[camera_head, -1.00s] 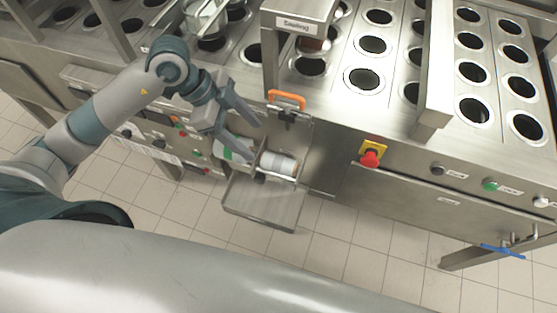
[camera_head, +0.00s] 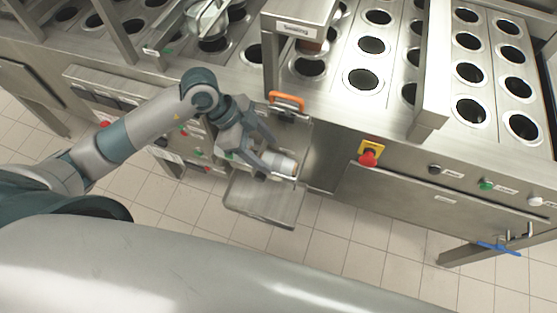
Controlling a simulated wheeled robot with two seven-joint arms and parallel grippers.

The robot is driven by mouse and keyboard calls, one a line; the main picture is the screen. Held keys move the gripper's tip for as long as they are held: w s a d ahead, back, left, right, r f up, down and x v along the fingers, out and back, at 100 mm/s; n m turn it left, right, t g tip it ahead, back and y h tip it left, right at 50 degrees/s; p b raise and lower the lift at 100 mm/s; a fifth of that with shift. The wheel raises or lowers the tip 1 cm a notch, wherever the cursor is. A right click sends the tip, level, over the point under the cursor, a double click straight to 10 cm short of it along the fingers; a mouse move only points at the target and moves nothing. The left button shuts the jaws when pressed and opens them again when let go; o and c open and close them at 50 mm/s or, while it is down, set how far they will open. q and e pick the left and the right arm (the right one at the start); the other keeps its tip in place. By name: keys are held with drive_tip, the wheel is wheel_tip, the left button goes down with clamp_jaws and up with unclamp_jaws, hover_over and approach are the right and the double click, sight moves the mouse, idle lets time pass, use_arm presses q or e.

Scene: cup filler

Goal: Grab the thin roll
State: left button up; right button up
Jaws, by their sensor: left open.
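A white roll (camera_head: 284,163) lies in a small open compartment at the front of the steel machine, just below an orange handle (camera_head: 287,101). My left gripper (camera_head: 274,157) reaches in from the left, with its fingers open at the roll's left end. The fingers hide part of the roll, and I cannot tell whether they touch it. A bit of green and white shows behind the gripper, mostly hidden. My right gripper does not show.
A flat steel flap (camera_head: 264,199) hangs open below the compartment. A red emergency button (camera_head: 368,157) on yellow sits to the right. The machine's top (camera_head: 390,110) has rows of round holes. A tiled floor (camera_head: 340,235) is clear in front.

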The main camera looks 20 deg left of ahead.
sight(274, 159)
use_arm(q)
drive_tip(key=x, duration=0.1)
drive_tip(key=p+x, duration=0.1)
drive_tip(key=x, duration=0.1)
drive_tip(key=shift+s+d+r, duration=0.1)
drive_tip(key=shift+s+d, duration=0.05)
drive_tip(key=shift+d, duration=0.2)
drive_tip(key=shift+d+f, duration=0.15)
drive_tip(key=shift+f, duration=0.35)
drive_tip(key=c, duration=1.3)
